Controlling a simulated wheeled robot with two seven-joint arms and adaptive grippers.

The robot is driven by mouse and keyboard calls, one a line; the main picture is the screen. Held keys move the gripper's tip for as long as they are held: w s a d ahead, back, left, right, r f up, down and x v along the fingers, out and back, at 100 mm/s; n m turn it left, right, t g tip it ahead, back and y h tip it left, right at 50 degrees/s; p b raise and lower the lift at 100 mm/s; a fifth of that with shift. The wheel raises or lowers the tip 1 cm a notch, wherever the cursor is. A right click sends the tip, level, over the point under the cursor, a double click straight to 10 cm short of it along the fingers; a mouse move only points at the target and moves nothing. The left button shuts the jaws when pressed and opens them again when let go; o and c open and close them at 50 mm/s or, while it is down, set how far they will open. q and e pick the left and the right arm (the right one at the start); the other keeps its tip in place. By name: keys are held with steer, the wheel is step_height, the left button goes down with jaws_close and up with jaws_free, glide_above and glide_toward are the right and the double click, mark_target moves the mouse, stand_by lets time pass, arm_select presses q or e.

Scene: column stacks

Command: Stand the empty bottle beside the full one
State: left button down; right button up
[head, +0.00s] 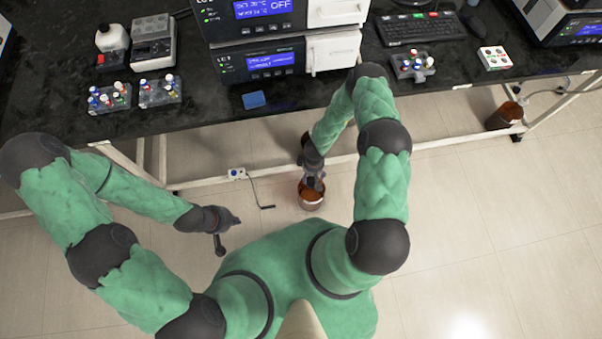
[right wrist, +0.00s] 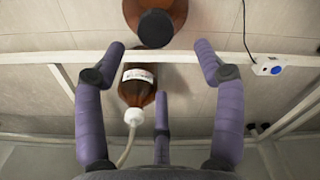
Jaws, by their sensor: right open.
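A brown bottle (head: 311,201) stands on the floor in front of the bench, just under my right gripper (head: 314,183). My right gripper is open and holds nothing. In the right wrist view a dark-capped brown bottle (right wrist: 172,10) shows at the top edge, partly cut off, just past the open fingers. A second brown bottle (right wrist: 137,90) with a label, white cap and pale tube shows between the fingers, farther off; my arm seems to hide it in the head view. Which is full I cannot tell. My left gripper (head: 229,234) appears open and empty, above the floor at left.
A bench frame bar (head: 430,145) runs low beside the bottles. A socket box (head: 237,174) with a black cable lies left of the near bottle. A brown container (head: 504,116) stands under the bench at right. The black bench top (head: 200,113) carries instruments. Floor at lower right is clear.

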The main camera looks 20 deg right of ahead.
steer(key=s+a+r+m+y, duration=0.2)
steer(key=s+a+r+m, duration=0.1)
steer(key=s+a+r, duration=0.2)
steer(key=s+a+r+m+y, duration=0.1)
steer(key=s+a+r+m, duration=0.2)
steer(key=s+a+r, duration=0.3)
steer(key=a+r, duration=0.3)
steer(key=r, duration=0.4)
steer(key=shift+r+y, duration=0.15)
steer(key=shift+y, duration=0.25)
